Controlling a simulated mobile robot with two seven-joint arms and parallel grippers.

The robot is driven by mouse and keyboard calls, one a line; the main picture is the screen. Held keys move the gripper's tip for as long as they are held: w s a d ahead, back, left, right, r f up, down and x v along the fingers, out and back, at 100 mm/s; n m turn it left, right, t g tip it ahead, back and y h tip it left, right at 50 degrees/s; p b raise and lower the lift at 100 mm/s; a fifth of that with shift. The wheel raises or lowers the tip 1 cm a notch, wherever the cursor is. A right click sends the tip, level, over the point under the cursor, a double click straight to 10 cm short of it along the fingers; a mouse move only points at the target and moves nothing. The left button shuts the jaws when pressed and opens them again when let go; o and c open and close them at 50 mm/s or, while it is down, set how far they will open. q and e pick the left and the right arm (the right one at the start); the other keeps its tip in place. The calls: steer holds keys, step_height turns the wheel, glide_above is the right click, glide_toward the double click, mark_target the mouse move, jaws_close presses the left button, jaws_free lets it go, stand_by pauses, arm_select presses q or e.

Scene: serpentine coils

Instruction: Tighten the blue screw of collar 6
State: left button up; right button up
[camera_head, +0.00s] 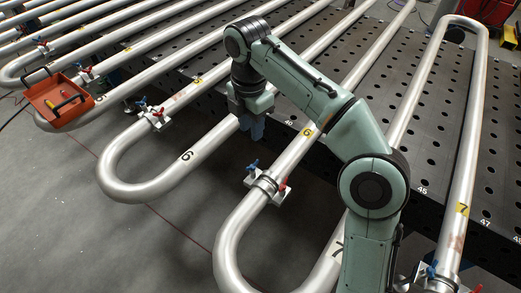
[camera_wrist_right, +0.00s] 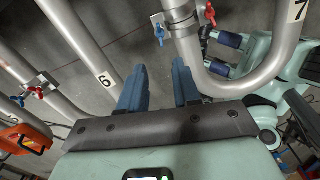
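Collar 6 (camera_head: 266,184) clamps the silver pipe beside the yellow 6 label. Its blue screw (camera_head: 252,166) is on the left, its red screw (camera_head: 283,186) on the right. My right gripper (camera_head: 251,131) points down above and behind the collar, apart from the blue screw. In the right wrist view its fingers (camera_wrist_right: 160,92) are open and empty; a collar (camera_wrist_right: 181,24) with a blue screw (camera_wrist_right: 160,34) and a red screw lies beyond them. My left gripper (camera_wrist_right: 222,55) shows there at the right, fingers apart, beside the pipe bend; it is not seen in the head view.
Parallel pipes run over the perforated dark table (camera_head: 430,150). Another collar (camera_head: 156,116) with blue and red screws sits to the left. An orange toolbox (camera_head: 48,112) is at far left. The grey floor shows between the pipe bends.

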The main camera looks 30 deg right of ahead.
mark_target(253, 163)
step_height(253, 163, down, 12)
steer(key=b, duration=0.4)
steer(key=shift+s+b, duration=0.1)
steer(key=shift+b, duration=0.25)
steer(key=shift+f, duration=0.65)
jaws_close()
